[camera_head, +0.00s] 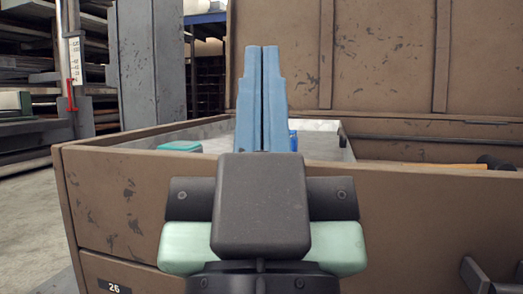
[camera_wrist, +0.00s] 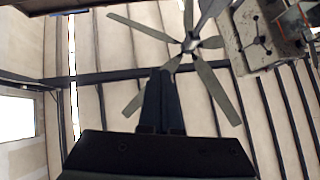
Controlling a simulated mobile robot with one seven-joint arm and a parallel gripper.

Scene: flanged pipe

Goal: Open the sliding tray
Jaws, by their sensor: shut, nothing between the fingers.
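A brown worn chest (camera_head: 150,205) stands in front of me in the head view with its lid (camera_head: 385,55) raised. A grey metal tray (camera_head: 208,130) shows inside its left part, partly hidden by my gripper. My gripper (camera_head: 262,50) stands upright in front of the chest with its blue fingers pressed together and pointing up. It is shut and empty. In the wrist view my gripper (camera_wrist: 163,75) shows dark against the ceiling. I cannot tell how far the tray is slid.
A teal item (camera_head: 180,146) and a blue item (camera_head: 293,140) lie in the tray area. An orange-handled tool (camera_head: 440,167) lies at the chest's right. Shelving (camera_head: 25,60) and a grey post (camera_head: 150,65) stand behind left. The wrist view shows a ceiling fan (camera_wrist: 190,43).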

